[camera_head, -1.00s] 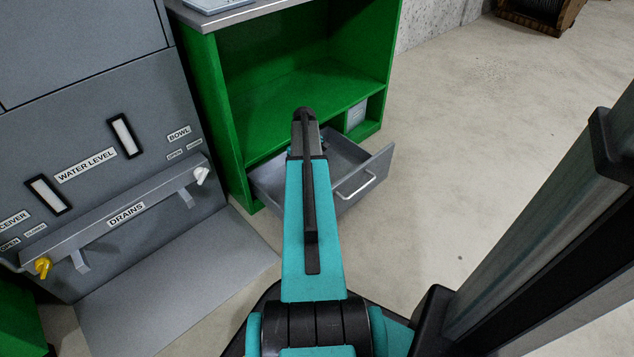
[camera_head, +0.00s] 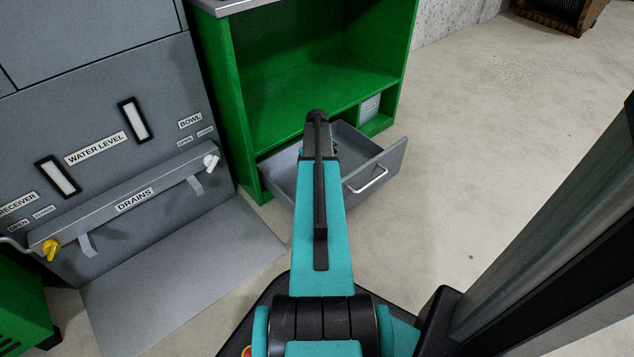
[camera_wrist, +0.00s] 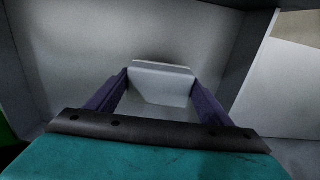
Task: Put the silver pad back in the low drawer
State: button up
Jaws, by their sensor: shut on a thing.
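The low drawer (camera_head: 372,160) is pulled out from the bottom of the green cabinet, with its bar handle on the front. In the wrist view its grey floor (camera_wrist: 75,50) and side walls surround my gripper (camera_wrist: 162,85). My gripper's two dark purple fingers are shut on the silver pad (camera_wrist: 160,84), a pale block with a thin top edge. The pad is over or inside the drawer; I cannot tell whether it touches the floor. In the head view my arm hides the gripper and the pad.
The green cabinet (camera_head: 240,110) has an open shelf above the drawer. A grey machine panel with a drains bar (camera_head: 134,199) stands at the left, a grey plate on the floor before it. Concrete floor (camera_head: 480,150) to the right is clear.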

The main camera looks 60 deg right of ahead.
jog(key=shift+f+b, duration=1.3)
jog(key=shift+f, duration=1.25)
jog(key=o, duration=1)
jog(key=shift+f, duration=0.1)
notch_tip(320, 180, up, 12)
jog(key=p, duration=0.6)
